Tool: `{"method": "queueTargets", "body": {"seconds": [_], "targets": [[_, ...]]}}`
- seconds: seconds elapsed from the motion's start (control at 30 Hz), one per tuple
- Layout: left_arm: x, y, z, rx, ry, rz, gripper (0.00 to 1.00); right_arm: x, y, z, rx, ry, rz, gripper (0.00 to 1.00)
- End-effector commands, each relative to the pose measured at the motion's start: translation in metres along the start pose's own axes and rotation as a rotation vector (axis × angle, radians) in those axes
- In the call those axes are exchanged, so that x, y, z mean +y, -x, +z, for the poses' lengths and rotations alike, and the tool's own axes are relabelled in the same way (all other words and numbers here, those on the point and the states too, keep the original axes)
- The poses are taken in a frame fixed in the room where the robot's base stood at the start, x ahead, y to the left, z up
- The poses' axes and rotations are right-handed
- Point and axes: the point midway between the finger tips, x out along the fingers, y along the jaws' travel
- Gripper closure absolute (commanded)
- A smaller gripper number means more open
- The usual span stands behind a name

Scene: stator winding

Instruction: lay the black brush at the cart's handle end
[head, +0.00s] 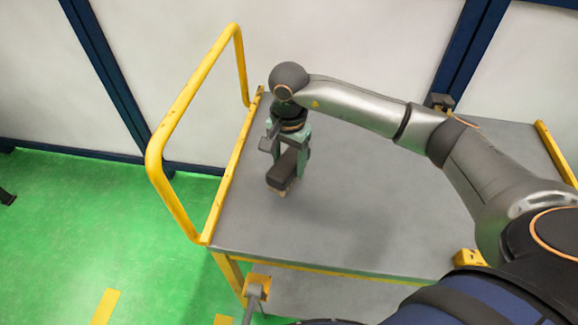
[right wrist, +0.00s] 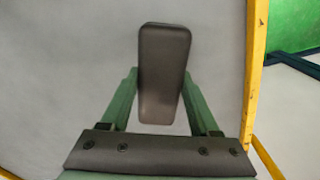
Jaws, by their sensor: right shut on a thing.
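The black brush (head: 282,172) is a dark block with a lighter underside, held in my right gripper (head: 291,158) over the left part of the cart's grey top (head: 370,200). In the right wrist view the brush (right wrist: 165,70) lies between the two green fingers of the gripper (right wrist: 162,98). The gripper is shut on it. The cart's yellow handle (head: 195,90) rises at the left end, a short way left of the brush. Whether the brush touches the top, I cannot tell. My left gripper is not in view.
Dark blue posts (head: 105,70) and pale wall panels (head: 300,35) stand behind the cart. The cart's lower shelf (head: 330,295) shows below the front edge. The green floor (head: 80,220) is open at the left. The top around the brush is clear.

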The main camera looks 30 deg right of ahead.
Motion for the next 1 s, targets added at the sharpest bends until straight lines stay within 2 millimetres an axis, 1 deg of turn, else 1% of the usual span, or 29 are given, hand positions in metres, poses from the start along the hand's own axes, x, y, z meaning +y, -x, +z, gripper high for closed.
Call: {"method": "queueTargets", "body": {"seconds": [0.03,0.1,0.33,0.47,0.5,0.77,1.0], "targets": [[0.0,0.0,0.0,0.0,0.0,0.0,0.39,0.001,-0.01,0.0,-0.001,0.0,0.004,1.0],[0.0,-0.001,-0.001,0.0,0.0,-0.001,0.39,0.001,-0.017,0.0,-0.001,0.0,0.003,1.0],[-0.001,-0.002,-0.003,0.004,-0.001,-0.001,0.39,0.001,-0.019,0.0,0.001,0.0,0.0,1.0],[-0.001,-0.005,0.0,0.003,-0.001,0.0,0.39,0.001,-0.023,0.0,0.001,0.0,0.0,1.0],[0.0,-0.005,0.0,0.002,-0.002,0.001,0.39,0.001,-0.023,0.0,0.0,0.0,0.0,0.37],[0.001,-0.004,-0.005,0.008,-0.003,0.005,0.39,0.001,-0.022,0.0,0.0,0.0,0.001,0.08],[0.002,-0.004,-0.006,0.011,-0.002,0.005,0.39,0.001,-0.021,0.0,0.0,0.0,0.001,0.08]]}}
